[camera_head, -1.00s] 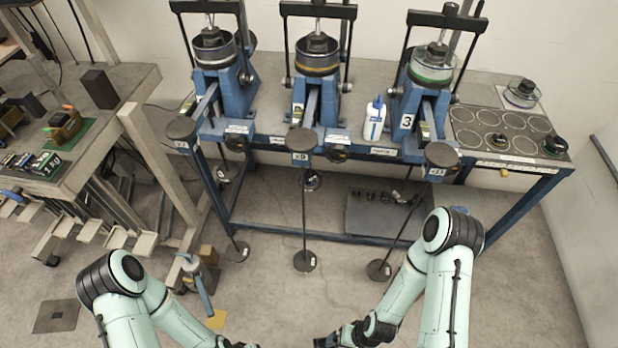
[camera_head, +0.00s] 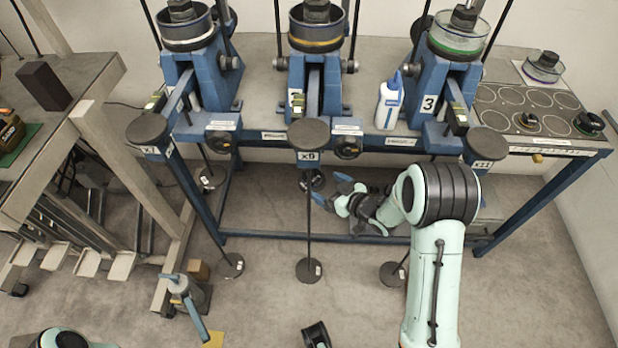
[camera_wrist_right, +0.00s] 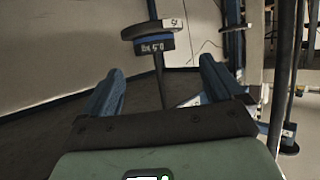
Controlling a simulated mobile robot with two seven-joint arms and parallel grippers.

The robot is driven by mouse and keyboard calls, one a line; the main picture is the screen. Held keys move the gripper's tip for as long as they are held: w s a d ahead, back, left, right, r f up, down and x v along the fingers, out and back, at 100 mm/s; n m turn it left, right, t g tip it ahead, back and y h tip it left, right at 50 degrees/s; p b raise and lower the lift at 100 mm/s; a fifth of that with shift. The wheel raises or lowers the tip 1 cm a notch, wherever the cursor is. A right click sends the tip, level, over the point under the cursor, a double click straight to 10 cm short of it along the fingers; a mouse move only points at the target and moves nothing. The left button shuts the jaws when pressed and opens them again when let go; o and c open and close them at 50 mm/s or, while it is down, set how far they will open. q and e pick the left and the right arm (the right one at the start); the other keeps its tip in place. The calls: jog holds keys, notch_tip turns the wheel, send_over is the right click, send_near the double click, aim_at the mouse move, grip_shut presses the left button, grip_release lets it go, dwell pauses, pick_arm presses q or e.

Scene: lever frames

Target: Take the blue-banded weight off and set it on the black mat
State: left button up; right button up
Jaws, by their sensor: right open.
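My right gripper (camera_head: 329,190) is open and empty, reaching under the bench by the middle hanging rod. In the right wrist view its two blue fingers (camera_wrist_right: 162,68) are spread, with a rod showing between them. A dark disc with a blue band and white labels (camera_wrist_right: 150,42) is on that rod, beyond the fingertips and apart from them. I cannot tell for certain which hanger carries it in the head view. A dark labelled ring (camera_head: 312,180) is beside my right fingers. No black mat is clearly visible; my right arm covers the low dark board under the bench.
Three blue lever presses stand on the bench, with round caps marked x7 (camera_head: 147,128), x9 (camera_head: 309,133) and x11 (camera_head: 488,141) at the front. A white bottle (camera_head: 389,103) stands between two presses. A circle-marked panel (camera_head: 510,123) is at right. Open floor lies in front.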

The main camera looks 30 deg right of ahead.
aim_at(313, 175)
jog(key=x, duration=0.8)
jog(key=shift+w+d+b, duration=0.25)
jog(key=shift+w+b, duration=0.05)
jog(key=shift+b, duration=0.05)
jog(key=shift+r, duration=0.15)
jog(key=c, duration=1.2)
